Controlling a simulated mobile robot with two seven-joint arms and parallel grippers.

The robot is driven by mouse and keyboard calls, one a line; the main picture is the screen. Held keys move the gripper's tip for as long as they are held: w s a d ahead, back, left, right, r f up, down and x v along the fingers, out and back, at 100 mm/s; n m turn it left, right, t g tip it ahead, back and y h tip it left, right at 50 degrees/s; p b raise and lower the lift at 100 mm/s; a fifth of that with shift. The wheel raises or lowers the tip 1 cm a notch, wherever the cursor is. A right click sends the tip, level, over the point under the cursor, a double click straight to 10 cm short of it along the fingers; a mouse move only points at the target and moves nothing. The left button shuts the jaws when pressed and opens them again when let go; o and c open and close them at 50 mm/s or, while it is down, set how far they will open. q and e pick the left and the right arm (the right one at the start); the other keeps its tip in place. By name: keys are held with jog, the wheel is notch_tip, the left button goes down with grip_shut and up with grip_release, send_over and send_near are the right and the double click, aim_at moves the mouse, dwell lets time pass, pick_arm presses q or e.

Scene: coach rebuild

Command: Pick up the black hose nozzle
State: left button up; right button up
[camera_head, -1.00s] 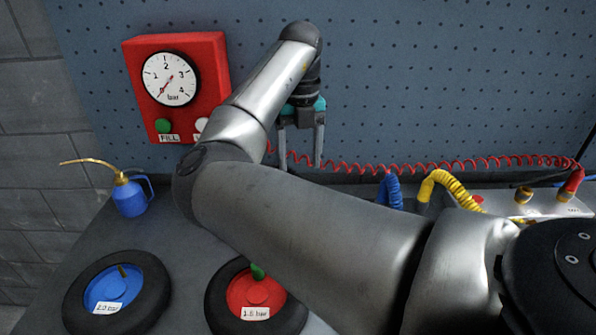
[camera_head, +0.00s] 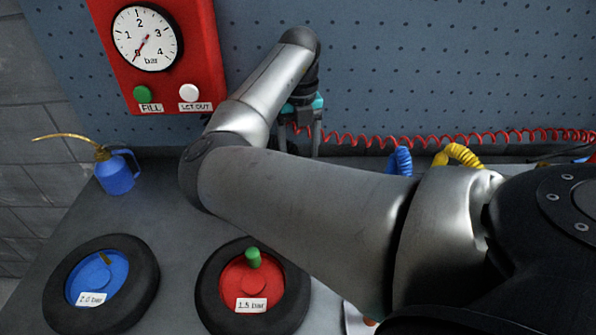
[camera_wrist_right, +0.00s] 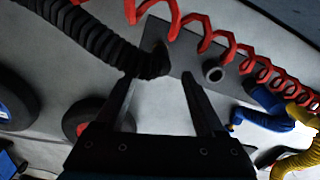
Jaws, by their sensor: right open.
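A black ribbed hose (camera_wrist_right: 90,34) runs from the upper left of the right wrist view to a dark end (camera_wrist_right: 150,62) beside a grey plate (camera_wrist_right: 190,68). Its nozzle cannot be made out clearly. In the head view I cannot see the black hose; my arm covers much of the bench. My right gripper (camera_wrist_right: 156,82) is open and empty, its fingertips just below the hose end in the picture. It also shows in the head view (camera_head: 300,150), in front of the pegboard near the bench's back. My left gripper is not in view.
A red coiled hose (camera_head: 400,138) runs along the back. Blue (camera_head: 399,162) and yellow (camera_head: 459,154) ribbed hoses stand right of my gripper. A red gauge box (camera_head: 195,50) hangs at left. A blue oil can (camera_head: 116,174) and wheels with blue (camera_head: 97,278) and red (camera_head: 236,272) hubs occupy the bench.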

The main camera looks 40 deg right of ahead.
jog(key=f, duration=0.3)
jog(key=f+b, duration=0.1)
jog(key=f, duration=0.1)
jog(key=shift+w+d+f, duration=0.15)
jog(key=shift+w+f, duration=0.15)
jog(key=shift+c, duration=0.3)
jog(key=shift+r, duration=0.1)
grip_shut()
